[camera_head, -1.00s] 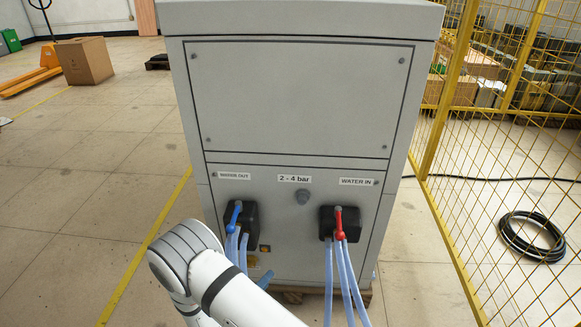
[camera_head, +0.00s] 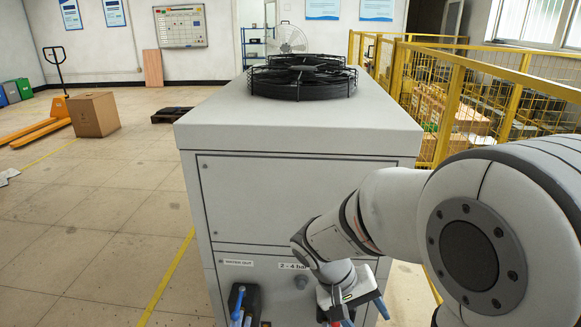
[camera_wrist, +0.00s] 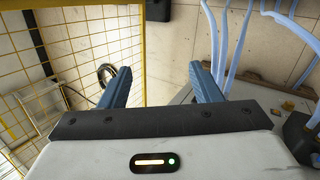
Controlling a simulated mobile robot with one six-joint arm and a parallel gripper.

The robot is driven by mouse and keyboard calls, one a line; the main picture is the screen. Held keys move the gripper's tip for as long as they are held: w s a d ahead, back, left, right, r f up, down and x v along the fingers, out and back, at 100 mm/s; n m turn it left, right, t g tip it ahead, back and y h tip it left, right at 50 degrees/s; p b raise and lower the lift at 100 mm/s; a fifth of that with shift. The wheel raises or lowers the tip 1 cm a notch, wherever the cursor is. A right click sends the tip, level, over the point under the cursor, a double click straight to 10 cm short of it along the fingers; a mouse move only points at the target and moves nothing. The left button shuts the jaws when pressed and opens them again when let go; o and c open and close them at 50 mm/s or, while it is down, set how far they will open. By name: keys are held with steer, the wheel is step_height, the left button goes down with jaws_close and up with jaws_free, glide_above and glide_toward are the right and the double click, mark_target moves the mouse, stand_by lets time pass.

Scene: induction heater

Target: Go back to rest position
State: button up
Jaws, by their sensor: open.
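My gripper (camera_head: 350,310) is low in front of the right side of the grey cabinet (camera_head: 250,205) in the head view, with its tips near the bottom edge of the picture. In the wrist view my gripper (camera_wrist: 162,78) has two blue fingers spread wide apart, with only floor between them. The blue valve handle (camera_head: 237,302) on its black block shows to the left of my gripper. The WATER IN label and most of the right valve are hidden behind my arm or below the picture.
A yellow mesh fence (camera_head: 455,95) runs along the right, near my arm. A black fan (camera_head: 302,78) tops the cabinet. Light blue hoses (camera_wrist: 215,35) lie close to the right finger in the wrist view. Open floor (camera_head: 90,225) stretches to the left, with a cardboard box (camera_head: 95,114) beyond.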

steer(key=s+r+t+y+p, duration=0.2)
steer(key=s+r+y+p, duration=0.1)
steer(key=r, duration=0.4)
steer(key=s+r+t+y+p, duration=0.1)
steer(key=s+r+y+p, duration=0.2)
steer(key=r, duration=0.5)
steer(key=shift+s+d+t+p, duration=0.15)
steer(key=shift+s+t+p, duration=0.1)
steer(key=shift+t+p, duration=0.2)
steer(key=shift+r, duration=0.1)
